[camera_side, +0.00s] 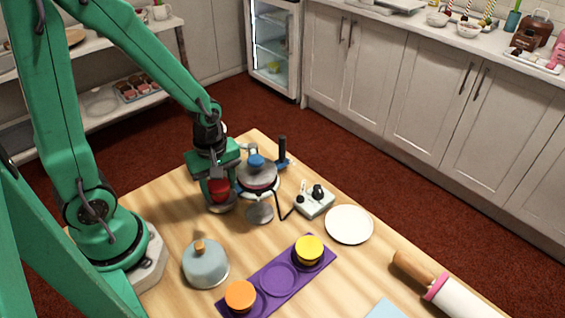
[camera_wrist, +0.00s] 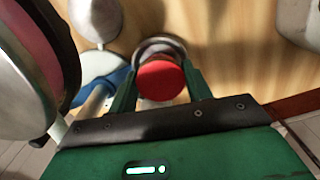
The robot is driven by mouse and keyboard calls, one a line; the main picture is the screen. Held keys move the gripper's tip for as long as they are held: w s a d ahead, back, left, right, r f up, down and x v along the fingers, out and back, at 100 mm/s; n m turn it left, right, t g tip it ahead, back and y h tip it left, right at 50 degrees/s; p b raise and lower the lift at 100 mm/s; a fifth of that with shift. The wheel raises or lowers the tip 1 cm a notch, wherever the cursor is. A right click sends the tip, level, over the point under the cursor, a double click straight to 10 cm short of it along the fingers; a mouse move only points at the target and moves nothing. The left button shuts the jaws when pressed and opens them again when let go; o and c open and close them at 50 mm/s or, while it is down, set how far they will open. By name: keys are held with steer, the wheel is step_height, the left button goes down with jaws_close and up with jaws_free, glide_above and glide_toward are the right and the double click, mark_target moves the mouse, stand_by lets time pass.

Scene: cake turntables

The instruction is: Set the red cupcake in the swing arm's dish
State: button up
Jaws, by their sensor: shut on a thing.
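The red cupcake (camera_side: 219,188) is between the fingers of my gripper (camera_side: 218,193), which is shut on it. In the wrist view the red cupcake (camera_wrist: 161,82) sits between my two green fingers (camera_wrist: 161,78). A round silvery dish (camera_side: 222,208) shows just below the cupcake, beside the turntable (camera_side: 258,190). In the wrist view the dish's pale rim (camera_wrist: 160,42) shows past the cupcake. I cannot tell whether the cupcake touches the dish. The swing arm is mostly hidden by my gripper.
A control box (camera_side: 315,203) and white plate (camera_side: 349,225) are right of the turntable. A purple tray (camera_side: 262,302) holds a yellow cupcake (camera_side: 309,249) and an orange one (camera_side: 240,295). A grey dome (camera_side: 206,268) stands in front. A rolling pin (camera_side: 455,297) lies at right.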

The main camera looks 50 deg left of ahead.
steer(key=shift+f, duration=0.2)
steer(key=o, duration=1)
steer(key=shift+r, duration=0.2)
steer(key=shift+r, duration=5.95)
steer(key=shift+r, duration=0.1)
step_height(320, 180, up, 7)
steer(key=m+t, duration=0.4)
steer(key=m, duration=0.8)
glide_above(219, 186)
steer(key=s, duration=0.2)
steer(key=m, duration=0.1)
steer(key=r+m+t, duration=0.1)
steer(key=m, duration=0.1)
steer(key=shift+s+d+r+m+t, duration=0.25)
steer(key=shift+r+m+t, duration=0.05)
steer(key=shift+m, duration=0.1)
